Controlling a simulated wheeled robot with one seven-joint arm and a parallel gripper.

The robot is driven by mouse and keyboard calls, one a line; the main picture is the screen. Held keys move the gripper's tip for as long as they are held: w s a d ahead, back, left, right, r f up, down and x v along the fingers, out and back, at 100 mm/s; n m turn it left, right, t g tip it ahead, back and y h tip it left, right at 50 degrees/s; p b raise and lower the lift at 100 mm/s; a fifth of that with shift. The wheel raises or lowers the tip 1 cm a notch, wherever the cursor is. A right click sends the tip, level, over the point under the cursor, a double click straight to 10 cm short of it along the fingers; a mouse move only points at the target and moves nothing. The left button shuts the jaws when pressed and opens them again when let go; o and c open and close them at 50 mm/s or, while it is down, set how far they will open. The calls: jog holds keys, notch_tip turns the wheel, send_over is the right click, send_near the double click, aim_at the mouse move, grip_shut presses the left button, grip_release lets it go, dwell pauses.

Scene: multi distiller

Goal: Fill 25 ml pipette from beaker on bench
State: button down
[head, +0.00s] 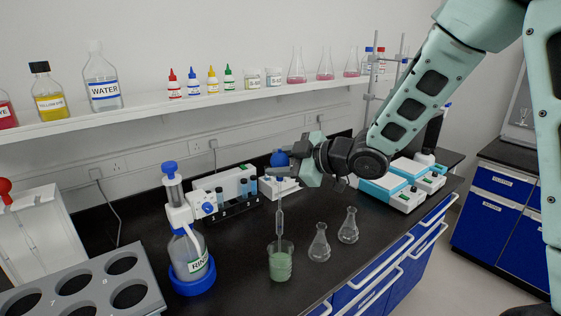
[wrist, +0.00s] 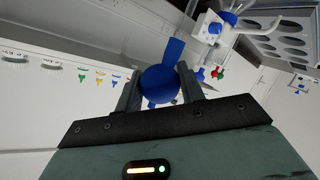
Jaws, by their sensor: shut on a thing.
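My gripper (head: 284,165) is shut on the blue bulb (head: 279,158) at the top of the pipette, above the bench. The wrist view also shows the blue bulb (wrist: 160,84) between the two dark fingers. The clear glass pipette (head: 280,218) hangs upright below the bulb. Its lower end reaches into the beaker (head: 280,267), which stands on the black bench and holds green liquid. I cannot tell how deep the tip is or whether liquid is inside the pipette.
A RINSE bottle (head: 190,255) with a blue base stands left of the beaker. Two conical flasks (head: 319,246) stand to its right. A grey rack with round holes (head: 90,290) is at front left. Blue-and-white devices (head: 400,185) stand at right. A shelf (head: 190,104) of bottles runs behind.

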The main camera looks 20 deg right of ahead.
jog(key=shift+f+b, duration=1.7)
jog(key=shift+f, duration=0.3)
jog(key=c, duration=2)
grip_release()
jog(key=shift+o, duration=0.5)
jog(key=shift+o, duration=0.7)
